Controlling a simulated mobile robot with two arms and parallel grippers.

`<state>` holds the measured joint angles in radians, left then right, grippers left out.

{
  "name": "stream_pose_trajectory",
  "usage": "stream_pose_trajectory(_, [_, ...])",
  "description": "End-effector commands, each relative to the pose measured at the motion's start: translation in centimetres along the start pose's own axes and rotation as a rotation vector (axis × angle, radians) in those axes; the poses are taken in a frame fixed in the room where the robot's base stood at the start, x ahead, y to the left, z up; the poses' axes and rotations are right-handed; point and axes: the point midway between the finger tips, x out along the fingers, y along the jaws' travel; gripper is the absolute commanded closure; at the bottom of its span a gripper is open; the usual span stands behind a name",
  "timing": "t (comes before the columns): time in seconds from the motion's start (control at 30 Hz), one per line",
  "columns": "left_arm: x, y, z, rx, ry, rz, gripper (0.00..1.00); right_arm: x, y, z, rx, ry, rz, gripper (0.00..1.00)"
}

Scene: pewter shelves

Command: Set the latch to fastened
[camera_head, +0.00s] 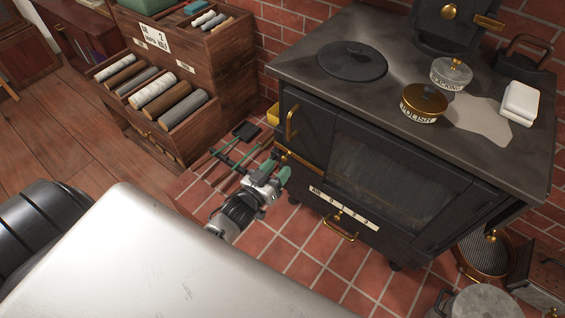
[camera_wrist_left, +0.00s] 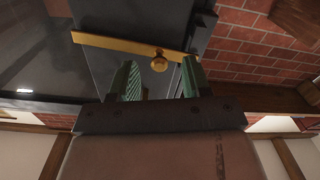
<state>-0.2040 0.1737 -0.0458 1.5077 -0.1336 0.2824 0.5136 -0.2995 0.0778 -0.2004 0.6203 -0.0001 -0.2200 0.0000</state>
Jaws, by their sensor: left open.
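The brass latch bar (camera_head: 299,161) lies across the upper left front of the black stove (camera_head: 345,130), beside the oven door (camera_head: 390,180). In the left wrist view the bar (camera_wrist_left: 112,44) runs nearly level, tilted slightly down to the right, with a round brass knob (camera_wrist_left: 159,63) below it. My left gripper (camera_head: 279,171) is just in front of the bar's left part. Its two green fingers are apart and empty in the left wrist view (camera_wrist_left: 160,82), with the knob seen between their tips. I cannot tell whether they touch it. My right gripper is not in view.
A brass handle (camera_head: 291,124) stands upright on the stove just above the bar. Another handle (camera_head: 341,235) sticks out lower down. A wooden cabinet with an open drawer of rolls (camera_head: 167,98) stands left. Dark tools with green rods (camera_head: 228,157) lie behind my gripper.

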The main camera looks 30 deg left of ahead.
Motion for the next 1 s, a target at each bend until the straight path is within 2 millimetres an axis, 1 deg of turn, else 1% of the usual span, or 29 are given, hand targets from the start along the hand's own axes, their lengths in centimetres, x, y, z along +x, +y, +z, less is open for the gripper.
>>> stream_pose_trajectory(0.03, [-1.3, -0.1, 0.2, 0.001, -0.004, -0.001, 0.52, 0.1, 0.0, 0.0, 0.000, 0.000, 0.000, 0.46])
stream_pose_trajectory(0.1, [-2.8, -0.1, 0.2, 0.002, -0.004, -0.001, 0.52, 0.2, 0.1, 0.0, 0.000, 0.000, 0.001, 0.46])
stream_pose_trajectory(0.2, [-4.7, -0.1, 0.2, 0.002, -0.005, -0.001, 0.52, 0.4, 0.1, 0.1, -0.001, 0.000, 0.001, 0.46])
stream_pose_trajectory(0.33, [-6.4, 0.0, 0.2, 0.001, -0.005, -0.001, 0.52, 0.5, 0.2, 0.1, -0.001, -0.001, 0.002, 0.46])
stream_pose_trajectory(0.5, [-7.4, 0.0, 0.1, 0.002, -0.003, 0.000, 0.52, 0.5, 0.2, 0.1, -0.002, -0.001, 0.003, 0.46])
stream_pose_trajectory(0.73, [-7.4, 0.0, 0.1, 0.002, -0.002, 0.000, 0.52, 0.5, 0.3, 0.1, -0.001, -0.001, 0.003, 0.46])
stream_pose_trajectory(0.77, [-7.4, 0.0, 0.1, 0.002, -0.003, 0.000, 0.52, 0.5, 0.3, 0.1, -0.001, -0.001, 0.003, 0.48])
stream_pose_trajectory(0.8, [-7.4, 0.0, 0.1, 0.002, -0.003, -0.001, 0.52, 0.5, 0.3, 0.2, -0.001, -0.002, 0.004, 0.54])
stream_pose_trajectory(0.87, [-7.5, -0.1, 0.2, 0.002, -0.009, -0.003, 0.52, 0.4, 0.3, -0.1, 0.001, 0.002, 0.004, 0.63])
stream_pose_trajectory(0.9, [-7.5, -0.1, 0.4, 0.003, -0.016, -0.006, 0.52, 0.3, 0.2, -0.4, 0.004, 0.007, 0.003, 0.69])
stream_pose_trajectory(0.97, [-7.6, -0.2, 0.9, 0.006, -0.036, -0.013, 0.52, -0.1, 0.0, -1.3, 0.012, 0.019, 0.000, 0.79])
stream_pose_trajectory(1.0, [-7.8, -0.3, 1.4, 0.009, -0.055, -0.020, 0.52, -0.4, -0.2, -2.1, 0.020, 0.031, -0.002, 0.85])
